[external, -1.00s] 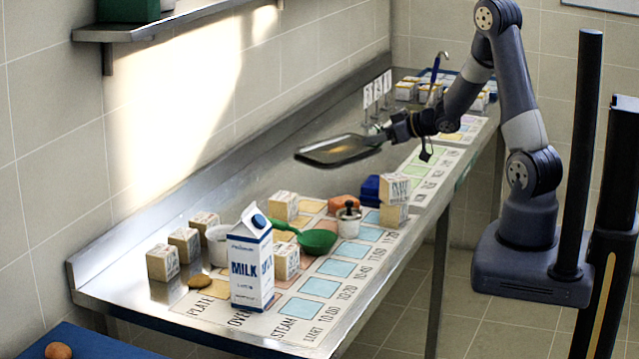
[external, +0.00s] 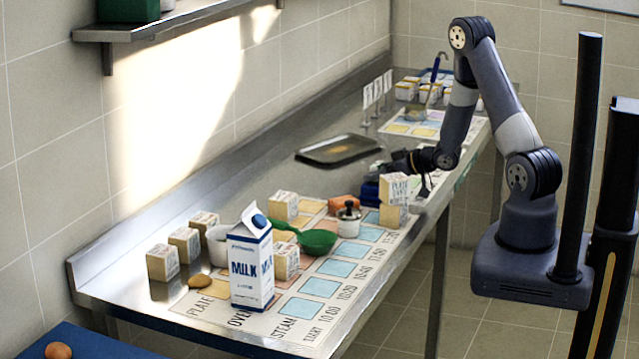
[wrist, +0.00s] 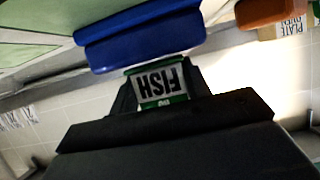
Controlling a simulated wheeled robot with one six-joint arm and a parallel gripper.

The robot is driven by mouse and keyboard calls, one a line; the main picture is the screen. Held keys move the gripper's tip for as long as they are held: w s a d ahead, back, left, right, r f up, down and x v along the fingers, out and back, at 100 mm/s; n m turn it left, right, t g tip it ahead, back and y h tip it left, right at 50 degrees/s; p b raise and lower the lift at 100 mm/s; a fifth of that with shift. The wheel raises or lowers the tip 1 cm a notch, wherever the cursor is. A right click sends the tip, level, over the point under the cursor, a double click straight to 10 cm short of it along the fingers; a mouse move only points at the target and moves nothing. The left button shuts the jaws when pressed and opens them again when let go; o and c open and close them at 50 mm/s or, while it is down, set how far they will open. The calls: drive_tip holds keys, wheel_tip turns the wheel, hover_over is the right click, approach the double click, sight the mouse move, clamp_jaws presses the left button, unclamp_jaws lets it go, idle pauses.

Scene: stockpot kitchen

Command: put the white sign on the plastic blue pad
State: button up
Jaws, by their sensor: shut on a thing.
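My gripper (wrist: 162,92) is shut on a small white sign (wrist: 160,82) with green edges, lettered FISH, which reads upside down in the wrist view. In the external view my gripper (external: 385,168) is low over the counter, right beside and behind the blue pad (external: 370,191). The blue plastic pad (wrist: 145,38) fills the upper middle of the wrist view, and the sign's edge meets it in the picture. I cannot tell whether they touch. The cartons partly hide the pad in the external view.
Stacked cartons (external: 394,202) stand just right of the pad, and an orange block (external: 343,202) and a lidded white jar (external: 349,221) to its left. A dark tray (external: 338,150) lies behind. Several signs on stalks (external: 378,92) stand farther back. A milk carton (external: 250,262) stands in front.

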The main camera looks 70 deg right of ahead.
drive_tip(key=shift+f, duration=0.2)
drive_tip(key=o, duration=1)
drive_tip(key=shift+r, duration=0.15)
drive_tip(key=shift+r, duration=0.2)
drive_tip(key=v, duration=1.2)
drive_tip(key=shift+f+b, duration=0.15)
drive_tip(key=shift+b, duration=0.25)
